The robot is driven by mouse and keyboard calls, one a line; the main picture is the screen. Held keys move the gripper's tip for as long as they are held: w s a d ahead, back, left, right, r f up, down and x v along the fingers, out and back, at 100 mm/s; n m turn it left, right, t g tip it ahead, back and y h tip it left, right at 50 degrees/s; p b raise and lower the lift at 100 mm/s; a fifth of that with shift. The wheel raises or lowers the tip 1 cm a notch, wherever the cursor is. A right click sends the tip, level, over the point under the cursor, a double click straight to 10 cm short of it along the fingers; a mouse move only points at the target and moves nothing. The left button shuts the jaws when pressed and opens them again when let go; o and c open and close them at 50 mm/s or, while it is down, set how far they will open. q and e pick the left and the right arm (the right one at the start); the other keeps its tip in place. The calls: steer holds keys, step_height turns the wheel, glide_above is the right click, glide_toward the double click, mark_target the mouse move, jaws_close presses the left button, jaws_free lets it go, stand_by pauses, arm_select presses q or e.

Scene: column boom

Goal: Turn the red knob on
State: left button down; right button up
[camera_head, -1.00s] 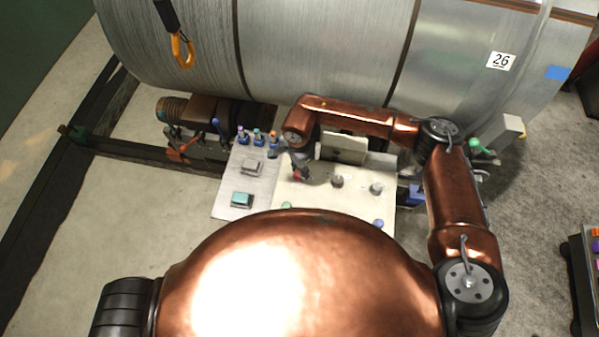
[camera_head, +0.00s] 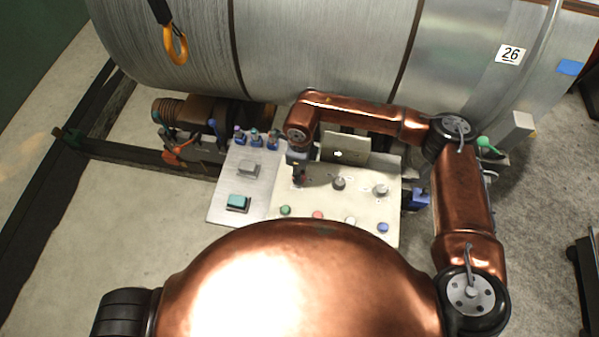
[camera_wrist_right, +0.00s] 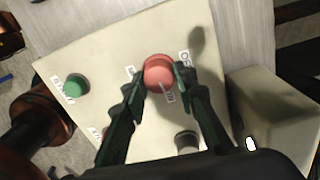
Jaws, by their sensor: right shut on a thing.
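In the head view my right gripper (camera_head: 299,176) points down onto the upper left of the panel (camera_head: 265,212) and mostly hides the knob. My left gripper is not in view.
A green button (camera_head: 285,210), a red button (camera_head: 318,215) and a blue button (camera_head: 383,227) line the near edge.

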steer(key=shift+m, duration=0.6)
steer(key=shift+r, duration=0.1)
steer(key=o, duration=1.2)
steer(key=shift+c, duration=0.2)
step_height(320, 180, up, 12)
steer(key=shift+w, duration=0.25)
